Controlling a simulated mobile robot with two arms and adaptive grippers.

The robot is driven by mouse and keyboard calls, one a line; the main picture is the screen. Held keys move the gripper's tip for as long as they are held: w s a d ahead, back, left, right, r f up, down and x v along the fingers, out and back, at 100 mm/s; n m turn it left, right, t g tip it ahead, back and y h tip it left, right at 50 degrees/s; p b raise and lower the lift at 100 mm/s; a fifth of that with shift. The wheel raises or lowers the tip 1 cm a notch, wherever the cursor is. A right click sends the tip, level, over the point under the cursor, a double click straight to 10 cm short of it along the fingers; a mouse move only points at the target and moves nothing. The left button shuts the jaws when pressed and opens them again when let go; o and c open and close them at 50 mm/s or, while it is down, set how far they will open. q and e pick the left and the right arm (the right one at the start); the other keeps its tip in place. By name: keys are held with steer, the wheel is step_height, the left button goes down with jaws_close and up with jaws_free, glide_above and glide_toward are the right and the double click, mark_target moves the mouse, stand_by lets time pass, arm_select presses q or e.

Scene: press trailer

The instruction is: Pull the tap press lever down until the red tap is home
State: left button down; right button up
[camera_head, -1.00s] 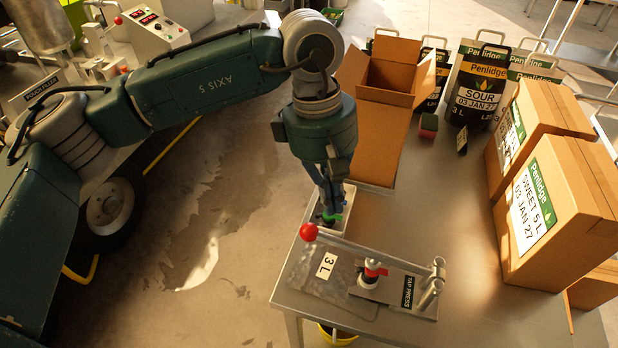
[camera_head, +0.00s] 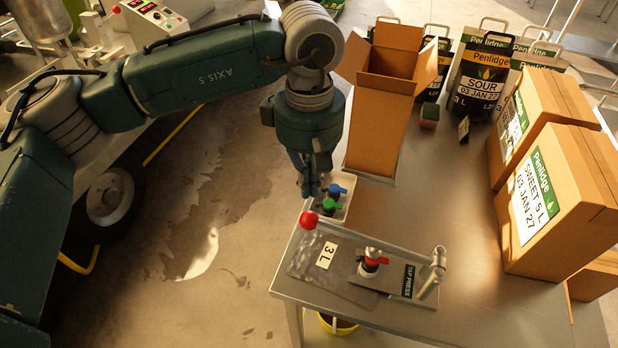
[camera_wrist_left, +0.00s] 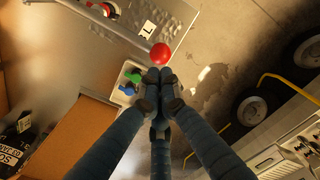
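The tap press (camera_head: 395,282) stands on the front of the steel table. Its lever (camera_head: 345,238) runs from a post at right to a red ball knob (camera_head: 309,220) at left, and is raised. The red tap (camera_head: 373,261) sits upright on a spout under the lever; I cannot tell how deep it is seated. A clear bag labelled 3 L (camera_head: 326,256) lies beside it. My left gripper (camera_head: 310,190) is empty, its fingers drawn together, above and behind the knob. In the left wrist view the red knob (camera_wrist_left: 160,54) shows just beyond the fingertips. My right gripper is out of view.
A white tray (camera_head: 348,204) with green and blue taps lies beside the knob. A tall open carton (camera_head: 376,140) stands behind it. Large cartons (camera_head: 555,200) stand at right, and black Penlidge bags (camera_head: 480,80) at the back. The table's middle is clear.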

mark_target(308, 214)
arm_select(q)
steer(key=shift+f+b, duration=0.45)
steer(key=shift+f, duration=1.15)
steer(key=shift+a+f+b, duration=0.1)
steer(key=shift+f+b, duration=0.2)
steer(key=shift+f, duration=2.4)
steer(key=shift+f+b, duration=1.45)
steer(key=shift+b, duration=0.35)
steer(key=shift+r, duration=0.2)
step_height(308, 214, up, 10)
steer(key=p, duration=0.3)
